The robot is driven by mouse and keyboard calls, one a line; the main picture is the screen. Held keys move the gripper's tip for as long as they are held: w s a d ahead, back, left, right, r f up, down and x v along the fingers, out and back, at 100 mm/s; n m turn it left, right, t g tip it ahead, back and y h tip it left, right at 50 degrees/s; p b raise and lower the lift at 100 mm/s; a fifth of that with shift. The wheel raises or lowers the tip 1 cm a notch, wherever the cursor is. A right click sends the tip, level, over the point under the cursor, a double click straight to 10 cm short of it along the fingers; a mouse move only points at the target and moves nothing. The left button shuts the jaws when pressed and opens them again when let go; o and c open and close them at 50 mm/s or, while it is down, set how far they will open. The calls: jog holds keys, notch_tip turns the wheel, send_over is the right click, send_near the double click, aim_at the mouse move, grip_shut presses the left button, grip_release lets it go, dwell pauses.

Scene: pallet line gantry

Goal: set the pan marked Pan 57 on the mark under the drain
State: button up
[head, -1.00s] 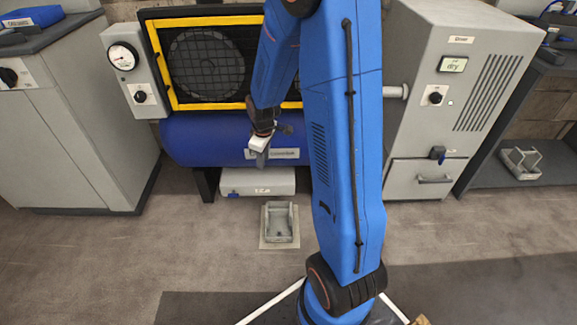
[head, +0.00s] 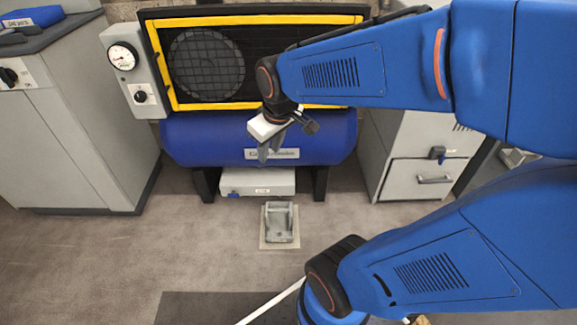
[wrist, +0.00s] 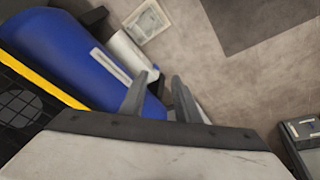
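A small grey open pan (head: 281,222) sits on a pale square mark (head: 264,243) on the floor, in front of the low white box under the blue tank. No marking on the pan is readable. The pan also shows at the top of the wrist view (wrist: 149,21), on its pale square. My gripper (head: 268,152) is in front of the blue tank, above and behind the pan, clear of it. In the wrist view its two fingers (wrist: 157,88) stand apart with nothing between them. The drain itself cannot be made out.
The blue tank (head: 220,140) carries a yellow-framed fan guard. The white box (head: 257,181) is beneath it. A grey cabinet (head: 75,130) stands left; a grey dryer cabinet (head: 400,181) stands right, partly behind my arm. A second grey pan (head: 514,156) shows at far right. Floor left of the pan is clear.

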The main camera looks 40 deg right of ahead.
jog(key=s+a+r+m+t, duration=0.1)
jog(key=s+a+r+m, duration=0.1)
jog(key=s, duration=0.9)
jog(key=shift+v, duration=0.85)
jog(key=shift+w, duration=0.15)
